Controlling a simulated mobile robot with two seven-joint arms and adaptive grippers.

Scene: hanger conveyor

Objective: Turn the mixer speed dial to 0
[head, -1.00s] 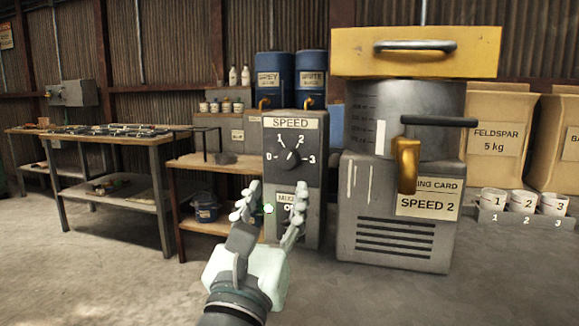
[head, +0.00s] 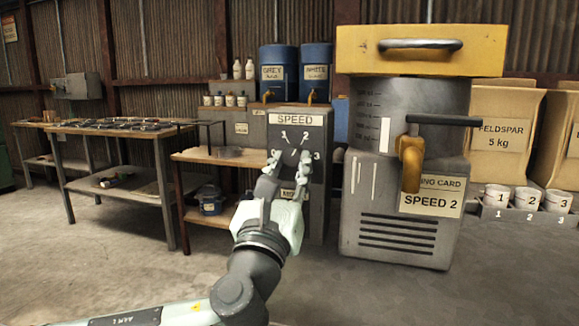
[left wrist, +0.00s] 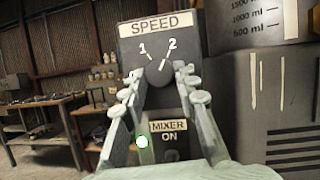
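The grey mixer control box (head: 316,212) carries a SPEED label (head: 301,120) above a dark round dial (left wrist: 159,73). In the left wrist view the numbers 1 and 2 show above the dial. A short light mark on the dial appears to lean towards 2. My left gripper (head: 290,157) is in front of the dial in the head view and hides most of it. In the left wrist view its fingers (left wrist: 163,88) are spread, one on each side of the dial's lower part. I cannot tell whether they touch it. My right gripper is not in view.
A MIXER ON plate (left wrist: 168,126) is below the dial. The large grey mixer (head: 400,215) with a yellow top (head: 420,60) stands to the right, its lever sticking out. A wooden shelf (head: 215,155) and a workbench (head: 125,130) stand to the left. The front floor is clear.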

